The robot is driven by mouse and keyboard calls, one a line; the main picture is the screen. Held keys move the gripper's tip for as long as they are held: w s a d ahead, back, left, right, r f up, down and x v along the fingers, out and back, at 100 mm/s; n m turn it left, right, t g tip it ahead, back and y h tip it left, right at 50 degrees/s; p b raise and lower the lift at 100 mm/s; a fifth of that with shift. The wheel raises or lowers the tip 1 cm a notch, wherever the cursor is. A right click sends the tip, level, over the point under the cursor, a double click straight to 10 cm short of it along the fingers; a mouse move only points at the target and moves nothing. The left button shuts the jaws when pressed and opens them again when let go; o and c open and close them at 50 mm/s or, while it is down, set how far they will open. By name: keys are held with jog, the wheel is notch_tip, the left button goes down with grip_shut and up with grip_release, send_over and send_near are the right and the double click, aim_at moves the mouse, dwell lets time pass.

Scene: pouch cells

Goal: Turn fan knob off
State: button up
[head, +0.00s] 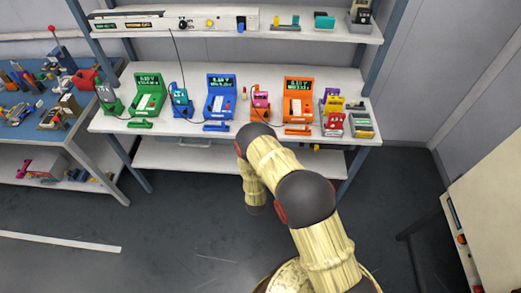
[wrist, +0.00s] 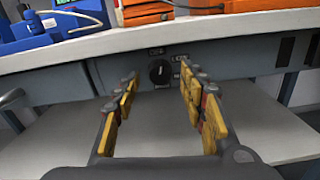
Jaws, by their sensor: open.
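The fan knob (wrist: 159,72) is a round black dial with a light mark, on a grey panel (wrist: 115,77) under the white worktop's front edge. Small dark lettering surrounds it, too blurred to read. My gripper (wrist: 161,84) is open in the wrist view, its yellow-padded fingers pointing at the panel. The knob appears in the gap between the fingertips, nearer the right finger, and nothing is held. I cannot tell whether the fingertips touch the panel. In the head view the knob and gripper are not visible; my arm covers part of that area.
The white worktop (head: 105,124) holds green, blue and orange testers. A lower white shelf (wrist: 235,125) lies beneath the panel. A blue table (head: 20,128) with tools stands at the left, and a pale cabinet (head: 490,215) at the right. Open floor lies front left.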

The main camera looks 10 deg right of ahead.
jog(key=v, duration=1.1)
